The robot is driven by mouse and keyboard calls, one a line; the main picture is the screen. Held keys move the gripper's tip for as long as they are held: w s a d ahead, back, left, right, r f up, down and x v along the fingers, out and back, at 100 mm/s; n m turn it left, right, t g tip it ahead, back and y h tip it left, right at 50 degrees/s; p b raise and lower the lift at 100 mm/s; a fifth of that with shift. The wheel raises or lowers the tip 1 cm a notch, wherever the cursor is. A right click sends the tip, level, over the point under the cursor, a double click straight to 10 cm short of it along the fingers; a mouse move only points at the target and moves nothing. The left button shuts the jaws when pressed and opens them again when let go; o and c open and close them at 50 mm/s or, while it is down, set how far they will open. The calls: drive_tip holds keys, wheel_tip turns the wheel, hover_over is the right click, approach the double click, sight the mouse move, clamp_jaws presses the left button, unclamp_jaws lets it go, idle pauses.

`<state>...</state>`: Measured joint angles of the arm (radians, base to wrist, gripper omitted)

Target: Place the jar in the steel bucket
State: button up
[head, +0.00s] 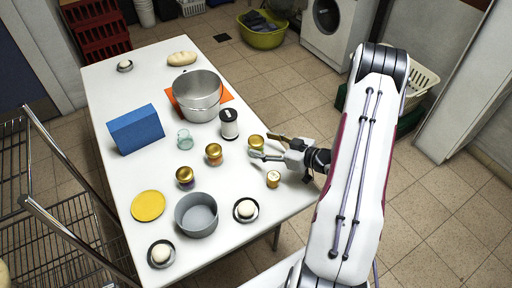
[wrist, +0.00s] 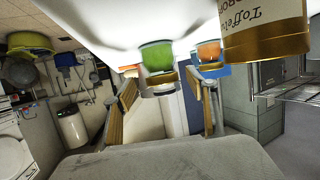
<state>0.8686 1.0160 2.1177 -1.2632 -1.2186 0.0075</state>
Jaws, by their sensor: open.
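The steel bucket (head: 198,108) stands upright on an orange mat in the head view. Several gold-lidded jars are on the table: one jar (head: 256,142) at my fingertips, one (head: 273,179) in front of my gripper, and others (head: 214,154) (head: 185,177) farther left. My gripper (head: 262,147) is open and low over the table's right side, pointing left. In the wrist view, which is upside down, a green jar (wrist: 157,57) shows beyond and between the open fingers (wrist: 164,88). An orange jar (wrist: 208,50) and a large, close labelled jar (wrist: 262,30) are to its right.
A black-lidded white canister (head: 229,125) stands between the jars and bucket. A glass (head: 184,138), blue box (head: 136,128), yellow plate (head: 148,205), grey pot (head: 196,216) and bread (head: 181,58) share the table (head: 105,92). Small bowls with white balls sit near its edges.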

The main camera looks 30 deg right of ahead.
sight(256, 140)
drive_tip(key=shift+x, duration=2.1)
drive_tip(key=shift+s+a, duration=0.1)
drive_tip(key=shift+c, duration=0.4)
drive_tip(key=c, duration=1.4)
drive_tip(key=shift+r, duration=0.2)
drive_tip(key=shift+r, duration=4.75)
